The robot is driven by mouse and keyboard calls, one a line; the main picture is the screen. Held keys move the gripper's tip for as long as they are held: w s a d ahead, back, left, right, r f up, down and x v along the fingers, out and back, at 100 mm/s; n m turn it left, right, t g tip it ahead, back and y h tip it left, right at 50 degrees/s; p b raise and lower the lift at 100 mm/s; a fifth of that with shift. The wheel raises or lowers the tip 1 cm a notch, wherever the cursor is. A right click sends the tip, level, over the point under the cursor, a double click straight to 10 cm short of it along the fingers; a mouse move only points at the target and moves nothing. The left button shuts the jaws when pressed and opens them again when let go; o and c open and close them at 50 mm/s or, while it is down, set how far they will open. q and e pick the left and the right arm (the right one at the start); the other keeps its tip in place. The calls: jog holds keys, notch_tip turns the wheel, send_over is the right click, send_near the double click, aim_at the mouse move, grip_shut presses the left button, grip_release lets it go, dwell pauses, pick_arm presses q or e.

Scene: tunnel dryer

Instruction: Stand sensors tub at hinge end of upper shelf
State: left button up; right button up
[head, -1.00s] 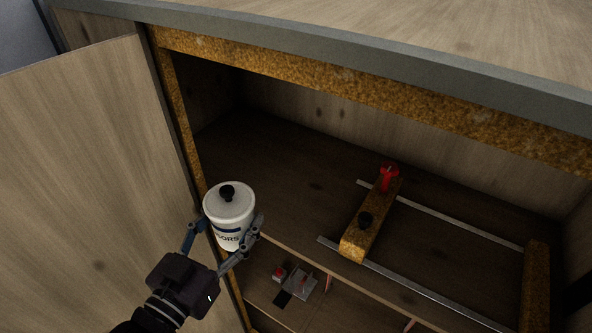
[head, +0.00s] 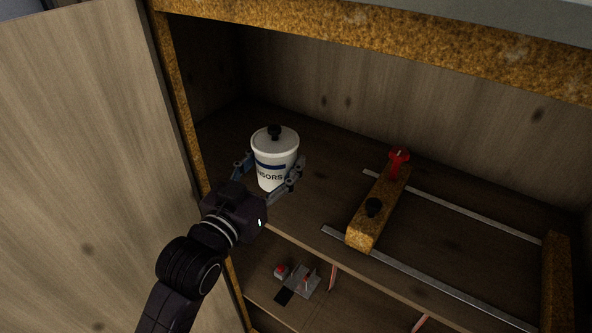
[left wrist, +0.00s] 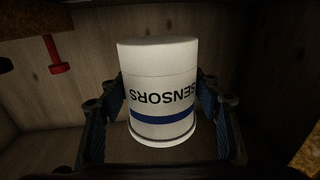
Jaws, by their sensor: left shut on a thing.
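The sensors tub (head: 273,160) is white with a blue band, the word SENSORS and a black knob on its lid. My left gripper (head: 270,178) is shut on the tub, one finger on each side, and holds it upright at the left part of the upper shelf (head: 318,187). I cannot tell whether the tub's base touches the shelf. In the left wrist view the tub (left wrist: 160,90) appears upside down between the fingers. The open door (head: 85,180) stands at the left, beside the hinge end. My right gripper is not in view.
A cork-like block (head: 375,215) with a black knob and a red clamp (head: 398,162) lies across two metal rails (head: 430,279) right of the tub. Small grey and red items (head: 300,280) sit on the lower level. The shelf behind the tub is clear.

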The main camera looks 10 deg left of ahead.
pick_arm(q)
jog(key=d+x, duration=0.1)
jog(key=x, duration=0.5)
jog(key=f, duration=0.6)
jog(key=shift+w, duration=0.2)
jog(key=shift+w+d+f+p, duration=0.1)
jog(key=shift+w+f+p, duration=0.05)
jog(key=shift+f+p, duration=0.2)
jog(key=shift+f, duration=0.15)
jog(key=o, duration=1.6)
